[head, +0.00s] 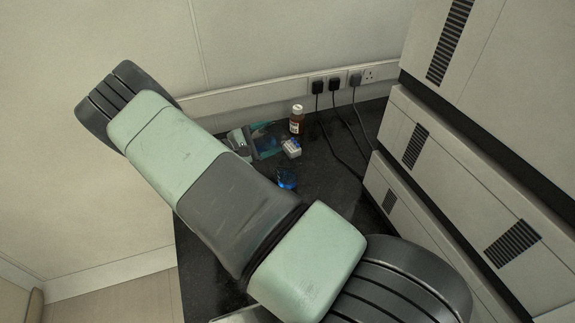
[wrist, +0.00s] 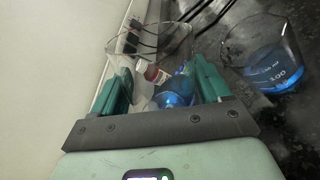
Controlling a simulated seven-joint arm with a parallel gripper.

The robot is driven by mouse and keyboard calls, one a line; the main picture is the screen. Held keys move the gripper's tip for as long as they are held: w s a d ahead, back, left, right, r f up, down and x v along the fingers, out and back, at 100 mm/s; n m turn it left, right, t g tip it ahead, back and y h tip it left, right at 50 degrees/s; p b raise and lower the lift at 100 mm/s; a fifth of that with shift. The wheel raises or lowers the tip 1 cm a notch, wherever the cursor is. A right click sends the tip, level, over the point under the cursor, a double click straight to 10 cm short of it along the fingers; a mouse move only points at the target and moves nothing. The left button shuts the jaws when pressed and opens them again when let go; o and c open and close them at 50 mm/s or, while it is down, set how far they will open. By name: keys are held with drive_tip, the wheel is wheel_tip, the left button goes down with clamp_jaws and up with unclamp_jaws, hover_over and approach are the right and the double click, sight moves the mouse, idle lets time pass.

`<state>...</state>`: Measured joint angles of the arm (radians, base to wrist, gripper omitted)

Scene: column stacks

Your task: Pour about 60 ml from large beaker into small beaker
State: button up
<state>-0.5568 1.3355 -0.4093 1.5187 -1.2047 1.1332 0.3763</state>
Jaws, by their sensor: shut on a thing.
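My gripper (wrist: 163,72) has its two teal fingers closed around a clear glass beaker, which I take to be the large beaker (wrist: 150,38). Blue liquid (wrist: 176,92) shows low between the fingers, gathered toward the right side, and the beaker looks tilted. In the head view the held beaker (head: 266,141) is partly hidden behind my arm. The other beaker, which I take to be the small beaker (wrist: 262,58), stands on the dark bench to the right in the wrist view, with blue liquid and a white "100" mark. It also shows in the head view (head: 287,179), in front of the held beaker.
A brown bottle with a red-and-white label (head: 297,120) and a small white box (head: 291,148) stand behind the beakers. Black plugs and cables (head: 336,84) run from the wall sockets onto the bench. Grey stacked units (head: 440,170) close off the right side.

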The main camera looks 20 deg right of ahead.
idle(0.6)
drive_tip(key=shift+w+a+f+n+g+h, duration=0.1)
drive_tip(key=shift+w+f+n+g+h, duration=0.15)
drive_tip(key=shift+f+n, duration=0.5)
drive_tip(key=shift+w+a+n, duration=0.1)
drive_tip(key=shift+w+n, duration=0.1)
drive_tip(key=shift+n, duration=0.35)
drive_tip(key=f+n, duration=0.1)
drive_tip(key=f, duration=0.1)
drive_tip(key=w+f+n, duration=0.1)
drive_tip(key=f, duration=0.1)
drive_tip(key=shift+a+f+h, duration=0.15)
drive_tip(key=shift+a+h, duration=0.05)
drive_tip(key=shift+h, duration=0.05)
drive_tip(key=shift+w+a+f+n+h, duration=0.25)
drive_tip(key=shift+w+n, duration=0.25)
drive_tip(key=shift+n, duration=0.5)
drive_tip(key=shift+w+a+f+n+h, duration=0.15)
drive_tip(key=shift+w+n, duration=0.3)
drive_tip(key=shift+n, duration=0.55)
